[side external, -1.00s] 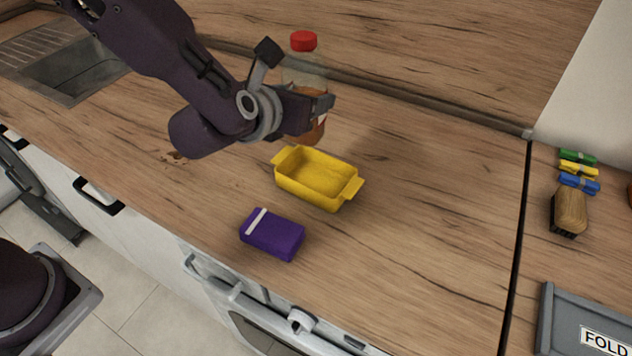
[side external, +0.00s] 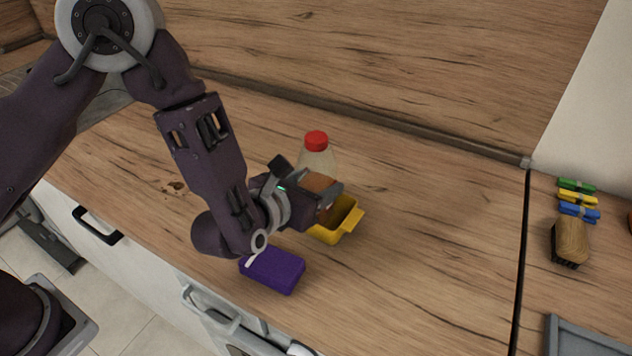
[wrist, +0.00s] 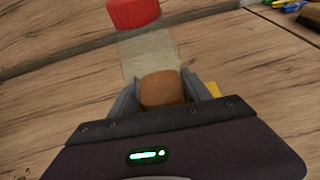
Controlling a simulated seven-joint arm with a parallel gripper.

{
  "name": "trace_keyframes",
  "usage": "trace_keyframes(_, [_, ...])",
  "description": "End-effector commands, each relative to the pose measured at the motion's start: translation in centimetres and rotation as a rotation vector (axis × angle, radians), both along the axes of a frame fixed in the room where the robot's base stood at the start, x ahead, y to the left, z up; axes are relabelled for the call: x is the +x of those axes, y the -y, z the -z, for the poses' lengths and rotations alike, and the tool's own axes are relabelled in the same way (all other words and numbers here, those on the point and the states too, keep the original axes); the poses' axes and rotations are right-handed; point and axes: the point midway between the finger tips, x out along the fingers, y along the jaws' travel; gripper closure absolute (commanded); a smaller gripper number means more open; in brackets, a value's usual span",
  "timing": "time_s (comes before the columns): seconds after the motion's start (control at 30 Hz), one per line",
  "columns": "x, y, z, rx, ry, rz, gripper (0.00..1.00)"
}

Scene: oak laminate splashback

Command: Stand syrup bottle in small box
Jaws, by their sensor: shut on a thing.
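The syrup bottle (side external: 318,161) has a red cap, a clear upper part and a brown lower part. My gripper (side external: 328,192) is shut on its brown part and holds it about upright. In the wrist view the bottle (wrist: 146,55) stands between my two fingers (wrist: 160,92). The small box is a yellow open tray with end handles (side external: 350,218). The bottle is over or in it; my gripper hides the bottle's base and most of the box, so I cannot tell whether they touch. A yellow bit of the box (wrist: 212,89) shows beside the right finger.
A purple block with a white stripe (side external: 274,271) lies in front of the box, close under my wrist. A brush (side external: 569,241), coloured clips (side external: 578,198) and a grey tray (side external: 588,336) are at the right. The counter right of the box is clear.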

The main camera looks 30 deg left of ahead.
Motion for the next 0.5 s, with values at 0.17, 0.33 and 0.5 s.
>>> trace_keyframes(0.17, [0.0, 0.01, 0.15, 0.0, 0.0, 0.0, 0.22])
trace_keyframes(0.33, [0.0, 0.0, 0.14, 0.0, 0.0, 0.0, 0.22])
trace_keyframes(0.5, [-0.06, -0.01, -0.26, 0.0, 0.001, 0.0, 0.22])
